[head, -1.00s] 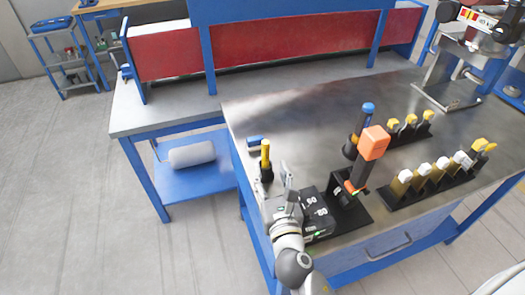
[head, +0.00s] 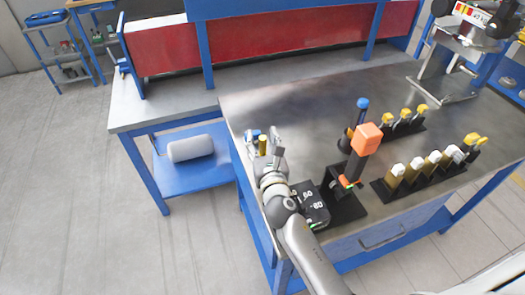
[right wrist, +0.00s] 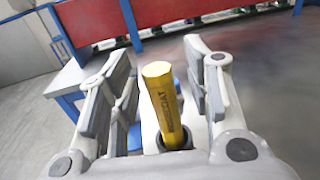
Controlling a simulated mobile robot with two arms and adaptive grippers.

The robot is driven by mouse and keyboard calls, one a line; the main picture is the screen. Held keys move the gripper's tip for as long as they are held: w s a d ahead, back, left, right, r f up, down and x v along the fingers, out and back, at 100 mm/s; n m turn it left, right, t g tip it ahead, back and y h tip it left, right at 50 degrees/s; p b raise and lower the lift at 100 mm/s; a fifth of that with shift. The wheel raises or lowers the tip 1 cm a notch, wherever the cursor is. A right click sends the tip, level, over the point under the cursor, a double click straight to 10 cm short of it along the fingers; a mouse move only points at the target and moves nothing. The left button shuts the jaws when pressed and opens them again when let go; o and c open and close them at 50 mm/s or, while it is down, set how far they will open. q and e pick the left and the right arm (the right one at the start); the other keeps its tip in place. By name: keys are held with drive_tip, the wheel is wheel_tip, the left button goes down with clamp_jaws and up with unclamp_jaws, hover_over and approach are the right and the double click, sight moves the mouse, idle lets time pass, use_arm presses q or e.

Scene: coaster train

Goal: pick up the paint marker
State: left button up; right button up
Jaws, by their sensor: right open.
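The paint marker (head: 262,147) is a yellow stick standing upright near the left edge of the metal table. In the right wrist view the yellow marker (right wrist: 162,100) has dark lettering and its foot is in a dark round holder. My right gripper (head: 266,140) is open at the marker. In the right wrist view its fingers (right wrist: 158,85) stand on both sides of the marker, with a gap visible on each side. My right wrist hides the marker's lower part in the head view.
Dark boxes with white numbers (head: 316,204) lie right of my forearm. Beside them stands a black stand with an orange block (head: 367,138) and a blue-topped tool (head: 362,104). Racks of yellow- and white-topped bottles (head: 424,172) are further right. The table's back middle (head: 290,95) is clear.

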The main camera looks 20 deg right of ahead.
drive_tip(key=shift+s, duration=0.1)
drive_tip(key=shift+c, duration=1.1)
clamp_jaws()
drive_tip(key=shift+r, duration=0.1)
